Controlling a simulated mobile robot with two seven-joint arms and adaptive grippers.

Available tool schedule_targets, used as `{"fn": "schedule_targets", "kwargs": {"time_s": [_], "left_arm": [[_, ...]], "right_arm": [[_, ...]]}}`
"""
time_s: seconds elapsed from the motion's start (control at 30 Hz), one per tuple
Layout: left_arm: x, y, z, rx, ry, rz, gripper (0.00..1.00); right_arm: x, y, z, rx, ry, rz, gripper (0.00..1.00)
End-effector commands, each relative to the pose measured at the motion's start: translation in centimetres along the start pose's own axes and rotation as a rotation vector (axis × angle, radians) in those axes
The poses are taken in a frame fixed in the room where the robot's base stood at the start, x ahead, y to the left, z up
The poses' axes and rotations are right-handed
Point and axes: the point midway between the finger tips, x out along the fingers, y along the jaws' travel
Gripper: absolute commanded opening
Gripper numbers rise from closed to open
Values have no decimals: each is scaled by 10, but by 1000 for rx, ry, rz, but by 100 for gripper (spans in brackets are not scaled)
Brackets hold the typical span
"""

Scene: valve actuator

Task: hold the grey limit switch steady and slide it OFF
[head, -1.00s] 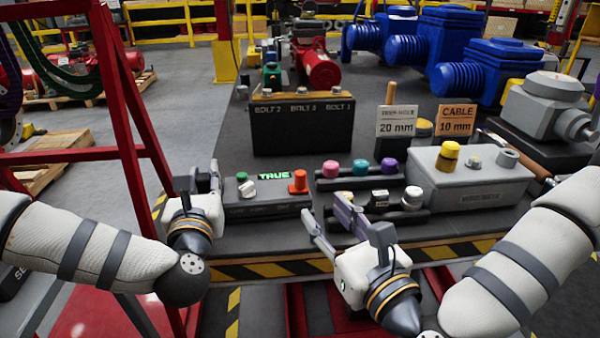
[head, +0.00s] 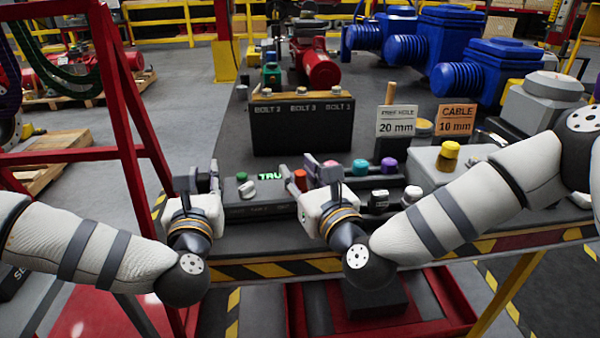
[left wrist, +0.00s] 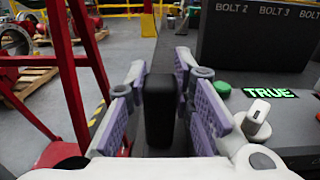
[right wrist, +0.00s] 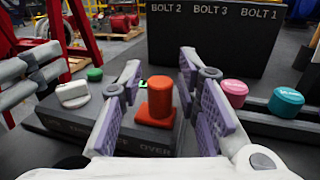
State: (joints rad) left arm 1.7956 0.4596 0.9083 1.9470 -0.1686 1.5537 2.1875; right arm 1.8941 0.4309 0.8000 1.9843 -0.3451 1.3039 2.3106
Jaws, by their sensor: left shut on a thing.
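A dark grey control box (head: 262,212) on the table front carries a green button, a pale grey switch (head: 247,189), a green "TRUE" display (left wrist: 270,93) and an orange-red knob (right wrist: 160,104). I cannot tell for sure which part is the limit switch. My left gripper (head: 195,180) is at the box's left end; in the left wrist view its fingers (left wrist: 158,105) are shut on a black block (left wrist: 159,110). My right gripper (head: 322,172) is open above the box's right end. In the right wrist view the orange-red knob shows between its spread fingers (right wrist: 163,110), apart from both.
Pink (right wrist: 233,93) and teal (right wrist: 286,101) knobs stand right of the box. A black bolt block (head: 301,127) stands behind it. A grey box with a yellow knob (head: 450,149) is further right, partly behind my right arm. A red frame (head: 125,90) rises at left.

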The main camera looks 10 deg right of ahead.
Motion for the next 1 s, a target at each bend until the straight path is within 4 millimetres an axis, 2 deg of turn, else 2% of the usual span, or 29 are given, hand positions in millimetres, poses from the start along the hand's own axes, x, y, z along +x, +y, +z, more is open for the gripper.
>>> {"fn": "schedule_targets", "kwargs": {"time_s": [0.03,0.1,0.33,0.6,0.83,0.87,0.9,0.97,1.0], "left_arm": [[0,-1,1,-1,-2,-2,0],[0,-1,1,-1,-2,-2,0],[0,-1,1,-1,-2,-2,0],[0,-1,1,-1,-2,-3,0],[0,-2,1,-1,-2,-6,0],[0,-2,1,-1,-2,-6,0],[0,-2,1,-2,-2,-7,0],[0,-2,1,-2,-2,-7,0],[0,-2,1,-2,-2,-6,0]], "right_arm": [[0,0,0,0,0,0,13],[0,0,0,0,0,0,0],[0,2,0,0,0,1,0],[8,33,-1,2,1,2,0],[8,35,0,1,1,6,0],[8,35,0,2,1,6,18],[8,36,0,2,2,6,27],[8,35,0,1,1,6,38],[8,35,0,1,1,5,38]]}}
